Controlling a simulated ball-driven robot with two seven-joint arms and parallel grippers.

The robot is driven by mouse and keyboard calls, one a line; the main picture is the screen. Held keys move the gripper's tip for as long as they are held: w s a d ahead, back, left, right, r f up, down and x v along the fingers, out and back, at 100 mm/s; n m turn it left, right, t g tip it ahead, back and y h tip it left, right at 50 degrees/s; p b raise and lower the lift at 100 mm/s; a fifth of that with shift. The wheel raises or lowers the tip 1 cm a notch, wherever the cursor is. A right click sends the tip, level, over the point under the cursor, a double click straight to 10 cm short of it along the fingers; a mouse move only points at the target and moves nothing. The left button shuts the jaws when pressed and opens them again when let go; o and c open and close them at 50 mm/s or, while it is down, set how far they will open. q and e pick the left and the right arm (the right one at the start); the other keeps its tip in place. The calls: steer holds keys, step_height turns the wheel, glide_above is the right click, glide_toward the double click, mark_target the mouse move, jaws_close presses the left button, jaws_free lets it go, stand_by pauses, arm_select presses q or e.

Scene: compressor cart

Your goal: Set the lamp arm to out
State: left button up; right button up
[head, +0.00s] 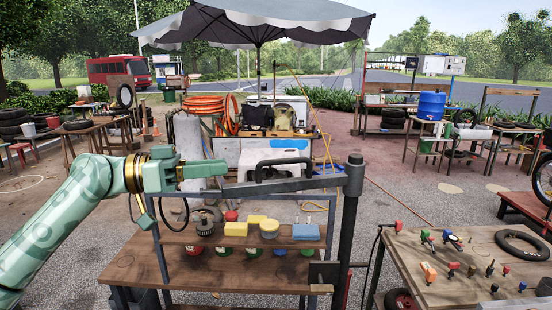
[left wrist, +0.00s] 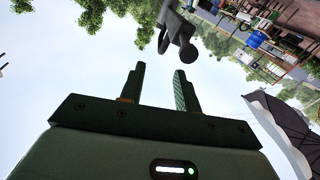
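The lamp arm (head: 325,183) is a dark bar that reaches left from the top of a dark upright post (head: 351,215). It runs level across the front of the cart's shelves and carries a black loop handle (head: 284,163). My left gripper (head: 222,180) is at the bar's left end in the head view; I cannot tell there whether they touch. In the left wrist view my left gripper's two fingers (left wrist: 158,84) stand apart with only sky between them. A dark part of the lamp arm (left wrist: 178,32) shows beyond the fingertips. My right gripper is out of view.
The wooden cart (head: 190,268) holds yellow and blue blocks and jars on its shelf. A tool table (head: 430,285) stands at the right. A large umbrella (head: 255,22) and a bench with orange hose (head: 205,104) are behind. Open pavement lies around the cart.

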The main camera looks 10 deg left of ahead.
mark_target(266, 163)
arm_select(q)
steer(key=p+x, duration=0.3)
steer(key=x, duration=0.8)
steer(key=shift+d, duration=0.1)
steer(key=shift+w+d, duration=0.3)
steer(key=shift+d, duration=0.05)
steer(key=shift+f, duration=0.1)
steer(key=shift+c, duration=0.3)
jaws_close()
